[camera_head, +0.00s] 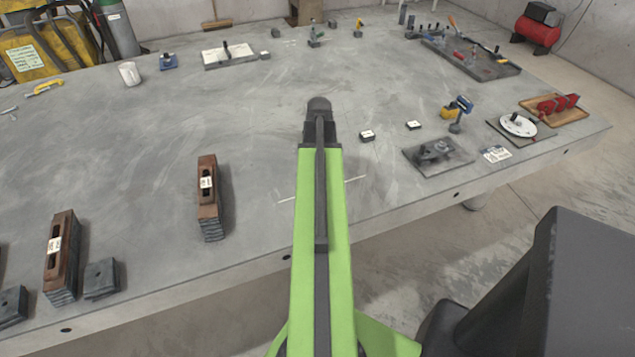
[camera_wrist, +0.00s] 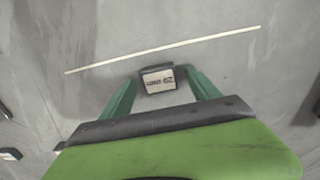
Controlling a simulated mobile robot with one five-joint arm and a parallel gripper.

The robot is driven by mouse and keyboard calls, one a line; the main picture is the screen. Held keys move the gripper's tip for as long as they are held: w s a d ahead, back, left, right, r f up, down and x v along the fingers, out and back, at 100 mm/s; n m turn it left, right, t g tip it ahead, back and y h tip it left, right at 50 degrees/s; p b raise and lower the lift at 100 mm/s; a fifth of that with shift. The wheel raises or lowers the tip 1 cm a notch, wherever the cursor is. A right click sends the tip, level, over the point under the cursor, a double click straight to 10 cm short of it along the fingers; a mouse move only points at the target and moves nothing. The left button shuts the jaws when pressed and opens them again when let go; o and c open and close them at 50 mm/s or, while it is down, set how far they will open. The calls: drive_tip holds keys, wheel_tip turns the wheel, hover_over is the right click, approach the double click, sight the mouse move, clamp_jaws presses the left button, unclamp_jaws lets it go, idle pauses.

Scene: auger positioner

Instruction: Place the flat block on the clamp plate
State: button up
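In the wrist view, a small dark block with a pale "25 mm" label (camera_wrist: 158,80) lies between the two green fingers of my gripper (camera_wrist: 163,77). The fingers stand apart, with a visible gap at the right side of the block; the left tip is very close to it. I cannot tell how high the fingers are above the table. In the head view my arm hides this block and the fingers. A dark grey plate with clamp-like parts (camera_head: 437,155) lies at the table's right front edge; it looks like the clamp plate.
Two small dark blocks with white tops (camera_head: 367,135) (camera_head: 413,125) lie left of and behind the plate. A white dial (camera_head: 518,125) and a blue-yellow tool (camera_head: 457,108) stand nearby. Brown stacked blocks (camera_head: 208,199) (camera_head: 62,256) stand at left front. The table's middle is mostly clear.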

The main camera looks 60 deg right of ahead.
clamp_jaws()
idle(0.3)
drive_tip(key=shift+r, duration=0.15)
drive_tip(key=shift+r+p, duration=0.35)
drive_tip(key=shift+p, duration=0.15)
wheel_tip(320, 180, up, 4)
drive_tip(key=p, duration=0.3)
drive_tip(key=shift+p, duration=0.4)
drive_tip(key=s+r+p, duration=0.6)
drive_tip(key=s, duration=0.5)
drive_tip(key=shift+s+d, duration=0.35)
drive_tip(key=shift+d, duration=0.1)
